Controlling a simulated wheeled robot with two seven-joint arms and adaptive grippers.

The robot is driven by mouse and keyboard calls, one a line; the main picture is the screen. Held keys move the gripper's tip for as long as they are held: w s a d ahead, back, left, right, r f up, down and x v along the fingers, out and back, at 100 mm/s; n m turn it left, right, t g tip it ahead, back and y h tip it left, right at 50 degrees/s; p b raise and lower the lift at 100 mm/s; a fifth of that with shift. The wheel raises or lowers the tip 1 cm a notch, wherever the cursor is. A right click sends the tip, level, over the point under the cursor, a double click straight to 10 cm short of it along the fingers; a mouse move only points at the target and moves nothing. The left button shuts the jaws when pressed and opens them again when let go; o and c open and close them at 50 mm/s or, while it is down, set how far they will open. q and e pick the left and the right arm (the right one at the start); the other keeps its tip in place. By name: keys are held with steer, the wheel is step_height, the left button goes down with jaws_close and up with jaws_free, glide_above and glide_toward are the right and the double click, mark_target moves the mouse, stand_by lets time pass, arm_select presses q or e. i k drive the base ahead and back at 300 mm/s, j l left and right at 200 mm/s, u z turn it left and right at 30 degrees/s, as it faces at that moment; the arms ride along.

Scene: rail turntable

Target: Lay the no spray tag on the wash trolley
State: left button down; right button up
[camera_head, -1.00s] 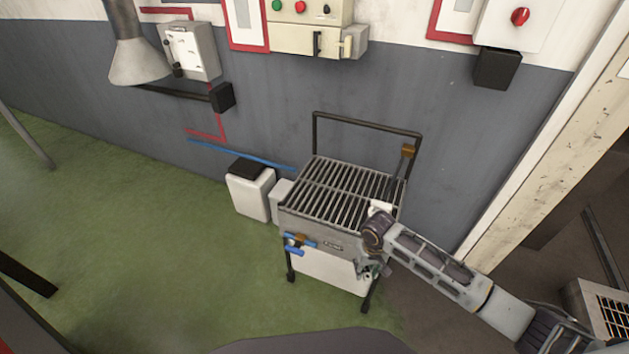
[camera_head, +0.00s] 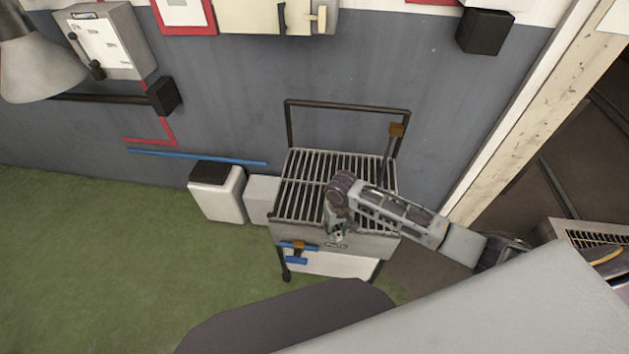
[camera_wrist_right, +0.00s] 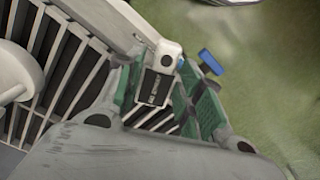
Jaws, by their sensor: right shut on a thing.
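The wash trolley (camera_head: 287,205) stands against the wall, with a slatted metal top, a dark push handle frame at the back and blue valve handles at the front left. My right gripper (camera_head: 338,236) is low over the trolley's front edge. In the right wrist view my right gripper (camera_wrist_right: 158,88) is shut on the no spray tag (camera_wrist_right: 154,88), a small pale piece with a black label whose print is too blurred to read. Slats lie behind and below the tag; I cannot tell whether it touches them. In the head view the gripper hides the tag. My left gripper is not in view.
A white bin with a dark lid (camera_head: 217,192) and a pale box (camera_head: 262,198) stand left of the trolley. A blue rail (camera_head: 197,157) runs along the wall. A door frame (camera_head: 540,110) is at the right. Green floor (camera_head: 100,250) at the left is clear.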

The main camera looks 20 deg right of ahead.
mark_target(320, 191)
steer(key=i+j+z, duration=0.1)
steer(key=j, duration=0.2)
steer(key=i+j+z, duration=0.1)
steer(key=j, duration=0.25)
steer(key=i+j+z, duration=0.1)
steer(key=i+j, duration=0.15)
steer(key=i+j+z, duration=0.1)
steer(key=j, duration=0.35)
